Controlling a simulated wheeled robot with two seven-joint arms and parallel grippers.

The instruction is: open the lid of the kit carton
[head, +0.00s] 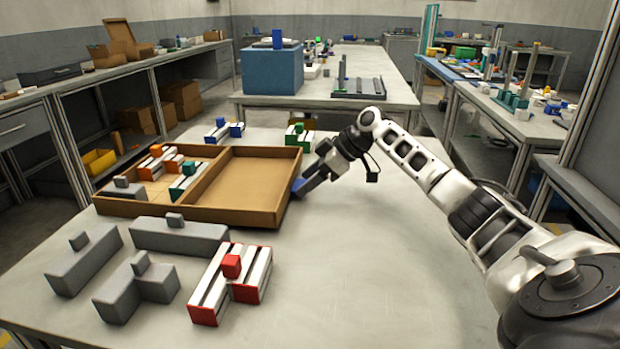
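The brown kit carton (188,211) lies on the table as two shallow, walled halves side by side. The left half holds several parts: orange-white, green-white and grey. The right half (245,183) is empty with its inside facing up; it looks like the lid lying folded open, joined along the middle ridge. My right gripper (303,187) reaches in from the right, its dark blue fingers low beside the right wall of that half. I cannot tell if they touch it, or how far the fingers are apart. My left gripper is not in view.
Grey parts (137,287) and a red-white part (231,284) stand on the table in front of the carton. A blue-white part (224,130) and a green-white part (299,135) stand behind it. The table (370,270) to the right is clear.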

